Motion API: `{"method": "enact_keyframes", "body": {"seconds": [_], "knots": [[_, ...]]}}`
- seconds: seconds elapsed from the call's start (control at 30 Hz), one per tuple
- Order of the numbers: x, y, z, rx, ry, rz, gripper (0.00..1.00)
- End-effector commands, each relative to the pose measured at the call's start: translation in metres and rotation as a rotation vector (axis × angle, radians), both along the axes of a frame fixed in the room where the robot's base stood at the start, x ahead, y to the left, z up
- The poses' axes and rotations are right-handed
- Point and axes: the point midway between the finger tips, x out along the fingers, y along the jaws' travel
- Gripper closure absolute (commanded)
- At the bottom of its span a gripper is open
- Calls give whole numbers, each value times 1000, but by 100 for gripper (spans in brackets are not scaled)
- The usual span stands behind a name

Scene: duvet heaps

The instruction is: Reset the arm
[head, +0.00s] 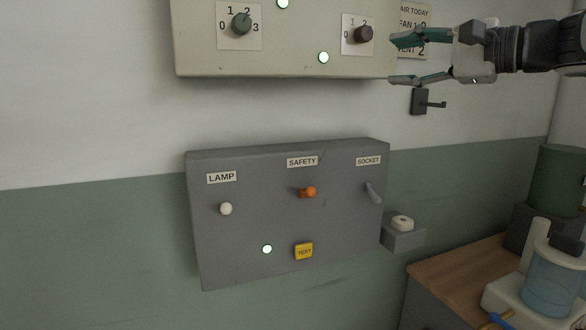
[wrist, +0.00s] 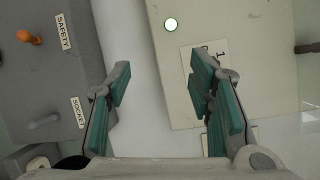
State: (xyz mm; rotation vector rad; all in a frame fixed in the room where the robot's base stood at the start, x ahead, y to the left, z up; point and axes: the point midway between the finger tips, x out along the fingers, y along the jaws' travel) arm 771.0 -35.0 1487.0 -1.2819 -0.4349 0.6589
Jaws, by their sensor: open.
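My gripper (head: 394,62) is open and empty at the upper right of the head view. Its two teal-padded fingers point left, by the right edge of the cream panel (head: 300,60). They appear just right of the dark knob (head: 363,34), with no visible contact. In the wrist view the open fingers (wrist: 160,78) stand apart, with white wall between them. The cream panel's dial label (wrist: 207,55) is partly hidden behind one finger.
Below is a grey panel (head: 245,240) with a white LAMP knob (head: 226,209), orange SAFETY lever (head: 308,192), SOCKET switch (head: 373,193) and yellow TEST button (head: 304,251). A wall hook (head: 420,101) sits below my gripper. A wooden counter (head: 440,262) stands at lower right.

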Motion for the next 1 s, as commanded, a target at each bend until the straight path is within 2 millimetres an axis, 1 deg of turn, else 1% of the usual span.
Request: {"method": "enact_keyframes", "body": {"seconds": [0.03,0.07,0.1,0.17,0.2,0.27,0.3,0.37,0.4,0.47,0.5,0.6,0.7,0.83,1.0], "knots": [[-15,23,-19,-73,38,27,52],[-24,35,-34,-127,63,43,52],[-38,49,-54,-202,96,66,52],[-61,67,-84,-316,140,100,52],[-77,76,-105,-397,167,125,52],[-104,87,-135,-521,199,167,52],[-122,92,-155,-605,219,193,52],[-150,96,-183,-732,239,237,52],[-168,96,-202,-819,249,268,52],[-195,92,-228,-950,257,313,52],[-212,88,-244,-1038,258,346,52],[-249,73,-280,-1244,248,420,52],[-275,56,-305,-1417,225,484,52],[-293,39,-324,-1565,198,538,52],[-300,32,-331,-1628,184,560,52]]}}
